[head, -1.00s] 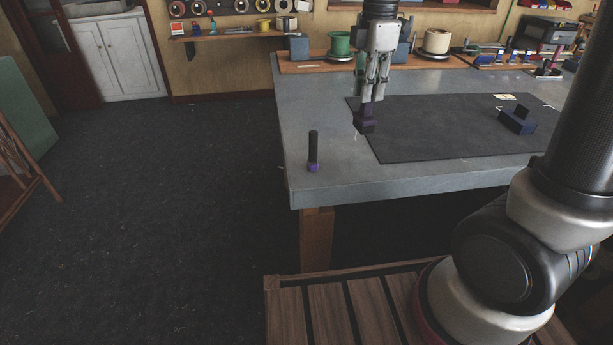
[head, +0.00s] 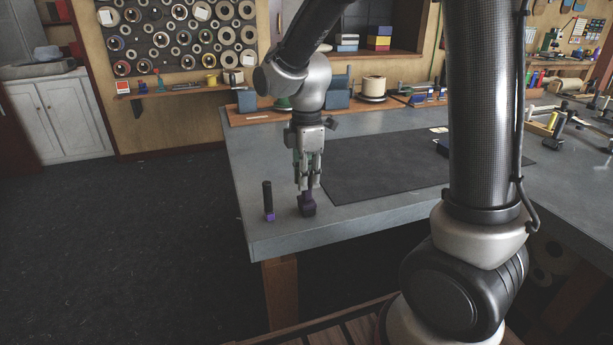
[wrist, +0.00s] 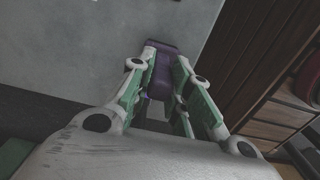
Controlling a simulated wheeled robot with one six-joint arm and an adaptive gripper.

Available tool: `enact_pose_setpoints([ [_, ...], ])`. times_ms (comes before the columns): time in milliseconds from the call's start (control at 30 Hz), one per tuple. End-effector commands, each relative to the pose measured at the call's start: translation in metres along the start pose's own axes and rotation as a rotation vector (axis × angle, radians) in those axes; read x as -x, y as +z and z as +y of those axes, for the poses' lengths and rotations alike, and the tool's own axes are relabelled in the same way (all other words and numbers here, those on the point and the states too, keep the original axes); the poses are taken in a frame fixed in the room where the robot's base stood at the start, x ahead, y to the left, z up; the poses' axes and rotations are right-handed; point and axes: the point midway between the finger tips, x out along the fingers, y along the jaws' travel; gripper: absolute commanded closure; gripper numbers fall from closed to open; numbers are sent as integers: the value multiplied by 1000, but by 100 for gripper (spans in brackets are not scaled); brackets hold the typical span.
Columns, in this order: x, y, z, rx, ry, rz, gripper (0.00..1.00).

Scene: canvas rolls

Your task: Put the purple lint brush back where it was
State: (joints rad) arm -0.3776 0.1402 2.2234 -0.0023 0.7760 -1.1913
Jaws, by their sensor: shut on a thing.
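My gripper (head: 309,187) is shut on the purple lint brush (head: 307,207), near the front left corner of the grey table (head: 400,205). The brush is upright, with its wide dark purple end down. It is close above or touching the tabletop; I cannot tell which. In the wrist view the brush (wrist: 161,80) lies between the green-padded fingers, which hide part of its handle. It is left of the dark mat (head: 375,172).
A black-handled tool with a purple base (head: 268,202) stands upright just left of the brush. A navy block (head: 441,148) is on the mat, partly behind my arm. Spools and boxes line the table's back. The table's left edge is close by.

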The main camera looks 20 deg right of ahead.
Motion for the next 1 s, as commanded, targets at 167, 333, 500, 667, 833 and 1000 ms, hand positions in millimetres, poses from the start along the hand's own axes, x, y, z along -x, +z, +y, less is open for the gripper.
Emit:
enact_pose_setpoints([
  [167,0,0,0,0,0,0,100],
  [333,-2,0,0,0,0,0,72],
  [500,-2,0,0,0,0,0,59],
  [667,-2,0,0,0,0,0,59],
  [833,8,0,1,0,2,1,59],
  [1000,42,-1,2,0,6,2,59],
])
